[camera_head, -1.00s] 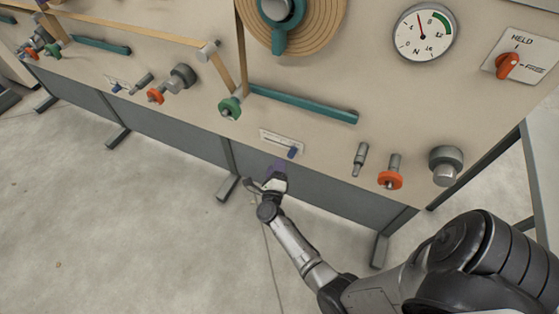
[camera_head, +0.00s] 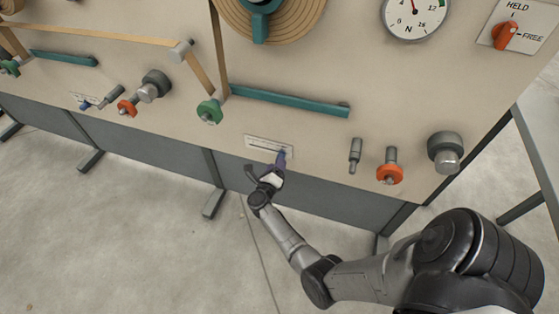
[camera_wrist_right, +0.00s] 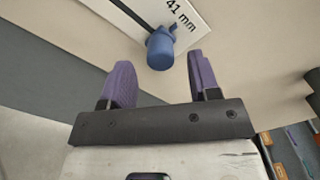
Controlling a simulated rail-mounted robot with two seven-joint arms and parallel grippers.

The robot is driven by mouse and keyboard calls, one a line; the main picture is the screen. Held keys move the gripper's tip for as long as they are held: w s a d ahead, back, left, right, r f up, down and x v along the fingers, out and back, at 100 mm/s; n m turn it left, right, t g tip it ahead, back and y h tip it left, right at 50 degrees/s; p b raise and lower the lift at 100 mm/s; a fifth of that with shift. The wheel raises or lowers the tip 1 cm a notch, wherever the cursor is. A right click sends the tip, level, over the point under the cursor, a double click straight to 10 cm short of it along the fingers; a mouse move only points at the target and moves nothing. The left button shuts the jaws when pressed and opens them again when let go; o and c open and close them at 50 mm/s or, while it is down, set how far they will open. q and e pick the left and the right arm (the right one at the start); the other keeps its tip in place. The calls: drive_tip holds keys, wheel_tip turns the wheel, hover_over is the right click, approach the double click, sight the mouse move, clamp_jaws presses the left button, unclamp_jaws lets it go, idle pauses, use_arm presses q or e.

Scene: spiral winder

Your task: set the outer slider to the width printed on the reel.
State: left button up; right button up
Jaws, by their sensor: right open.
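The slider scale plate (camera_head: 262,146) is a pale strip on the lower panel, below the teal bar. In the right wrist view the plate (camera_wrist_right: 185,12) carries a dark slot and the print "41 mm". Its blue slider knob (camera_wrist_right: 160,48) stands at the end of the slot near that print. My right gripper (camera_head: 281,159) is at the knob, which it mostly hides in the head view. In the right wrist view the purple fingers (camera_wrist_right: 161,68) are open, with the knob between and slightly beyond their tips. My left gripper is out of view.
A tan reel (camera_head: 300,22) with a teal arm is cut off at the top; no width print is readable. A second slider (camera_head: 84,104) sits far left. A grey peg (camera_head: 355,154), orange knob (camera_head: 389,173) and grey knob (camera_head: 446,150) stand right of my gripper.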

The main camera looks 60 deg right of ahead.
drive_tip(key=shift+b+x, duration=0.5)
drive_tip(key=shift+x, duration=1.65)
